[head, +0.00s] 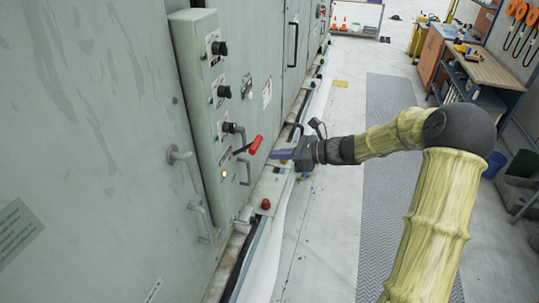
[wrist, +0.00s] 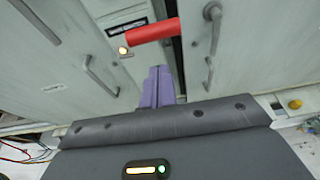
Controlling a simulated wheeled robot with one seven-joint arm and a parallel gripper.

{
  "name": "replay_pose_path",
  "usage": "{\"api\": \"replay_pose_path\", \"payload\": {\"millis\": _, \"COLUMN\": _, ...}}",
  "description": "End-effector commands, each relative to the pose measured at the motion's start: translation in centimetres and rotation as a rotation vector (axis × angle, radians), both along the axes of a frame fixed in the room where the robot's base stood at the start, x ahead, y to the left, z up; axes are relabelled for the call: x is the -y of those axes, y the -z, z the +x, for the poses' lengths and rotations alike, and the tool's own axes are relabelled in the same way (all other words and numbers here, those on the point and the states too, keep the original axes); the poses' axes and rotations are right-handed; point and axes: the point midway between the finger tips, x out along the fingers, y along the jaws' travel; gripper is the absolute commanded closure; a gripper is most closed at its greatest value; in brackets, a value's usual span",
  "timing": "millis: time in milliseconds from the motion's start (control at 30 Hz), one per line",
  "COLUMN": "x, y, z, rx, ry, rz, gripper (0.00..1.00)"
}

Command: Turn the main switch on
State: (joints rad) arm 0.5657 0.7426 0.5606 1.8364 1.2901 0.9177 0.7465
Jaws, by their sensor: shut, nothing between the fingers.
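A lever with a red handle (head: 255,145), which looks like the main switch, is on the front of a grey-green control box (head: 205,150). Its handle points out from the panel and up to the right. In the wrist view the red handle (wrist: 152,32) lies nearly level across the top middle. My gripper (head: 281,154), with purple fingers, is shut and empty just to the right of the handle in the head view. In the wrist view the closed fingers (wrist: 158,82) are just below the handle. I cannot tell whether they touch it.
Black knobs (head: 220,48) sit higher on the box, and a small lit lamp (head: 224,174) is below the lever. Metal door handles (head: 181,155) stick out nearby. A red button (head: 265,203) is on the ledge below.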

Motion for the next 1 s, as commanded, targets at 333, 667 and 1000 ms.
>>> {"api": "replay_pose_path", "payload": {"millis": 333, "x": 1.7, "y": -4.8, "z": -0.9, "rx": 0.001, "ry": -0.010, "rz": -0.007, "gripper": 1.00}}
{"api": "replay_pose_path", "payload": {"millis": 667, "x": 2.6, "y": -7.4, "z": -1.3, "rx": -0.006, "ry": -0.012, "rz": -0.004, "gripper": 1.00}}
{"api": "replay_pose_path", "payload": {"millis": 1000, "x": 2.3, "y": -6.3, "z": -1.9, "rx": 0.004, "ry": -0.029, "rz": -0.051, "gripper": 1.00}}
